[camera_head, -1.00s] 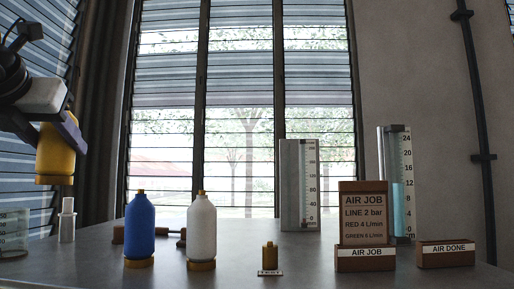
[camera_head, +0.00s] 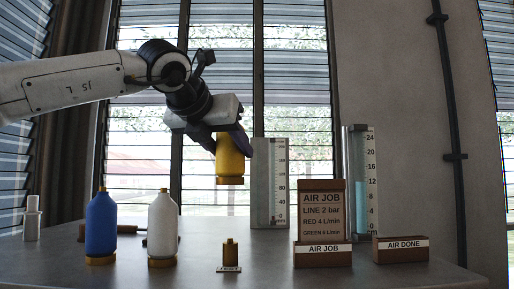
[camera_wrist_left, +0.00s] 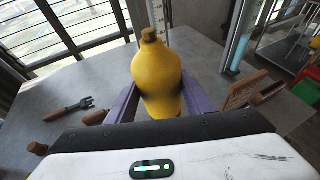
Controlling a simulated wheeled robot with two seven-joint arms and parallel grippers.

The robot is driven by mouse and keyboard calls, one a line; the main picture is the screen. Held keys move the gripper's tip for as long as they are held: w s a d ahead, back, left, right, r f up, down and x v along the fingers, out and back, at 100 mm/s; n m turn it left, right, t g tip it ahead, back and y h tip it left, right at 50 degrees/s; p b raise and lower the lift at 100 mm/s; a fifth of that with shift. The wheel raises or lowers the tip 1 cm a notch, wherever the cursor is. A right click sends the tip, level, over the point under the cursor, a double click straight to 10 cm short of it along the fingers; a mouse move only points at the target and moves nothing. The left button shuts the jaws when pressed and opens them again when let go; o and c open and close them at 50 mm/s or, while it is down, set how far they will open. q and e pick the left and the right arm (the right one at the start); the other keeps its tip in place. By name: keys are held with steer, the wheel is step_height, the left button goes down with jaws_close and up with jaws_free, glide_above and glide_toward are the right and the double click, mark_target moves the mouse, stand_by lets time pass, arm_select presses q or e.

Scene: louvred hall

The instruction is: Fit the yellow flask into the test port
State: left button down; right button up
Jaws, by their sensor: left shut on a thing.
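The yellow flask (camera_head: 230,160) is held in my left gripper (camera_head: 222,143), which is shut on it, in the air above the table. It hangs about upright with its gold base ring down; the gripper hides its upper part in the head view. In the left wrist view the flask (camera_wrist_left: 158,75) shows its brown cap between the purple fingers. A small brass fitting (camera_head: 230,251) with a small white label, likely the test port, stands on the table below the flask, well apart from it. My right gripper is out of view.
A blue flask (camera_head: 101,226) and a white flask (camera_head: 162,228) stand left of the brass fitting. Behind are two measuring gauges (camera_head: 269,185) (camera_head: 361,175). The AIR JOB sign (camera_head: 322,210) and AIR DONE block (camera_head: 400,249) stand right. A fork-like tool (camera_wrist_left: 68,110) lies on the table.

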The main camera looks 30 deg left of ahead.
mark_target(224, 183)
arm_select(q)
steer(key=shift+f, duration=0.25)
step_height(224, 183, down, 6)
steer(key=shift+r+b, duration=0.1)
steer(key=shift+b, duration=0.45)
steer(key=shift+f+b, duration=0.8)
steer(key=shift+b, duration=0.15)
steer(key=shift+d+f+b, duration=0.1)
steer(key=shift+f+b, duration=0.1)
steer(key=shift+b, duration=0.25)
steer(key=shift+f+b, duration=0.15)
steer(key=shift+b, duration=0.2)
steer(key=shift+f+b, duration=1.35)
steer(key=shift+b, duration=0.1)
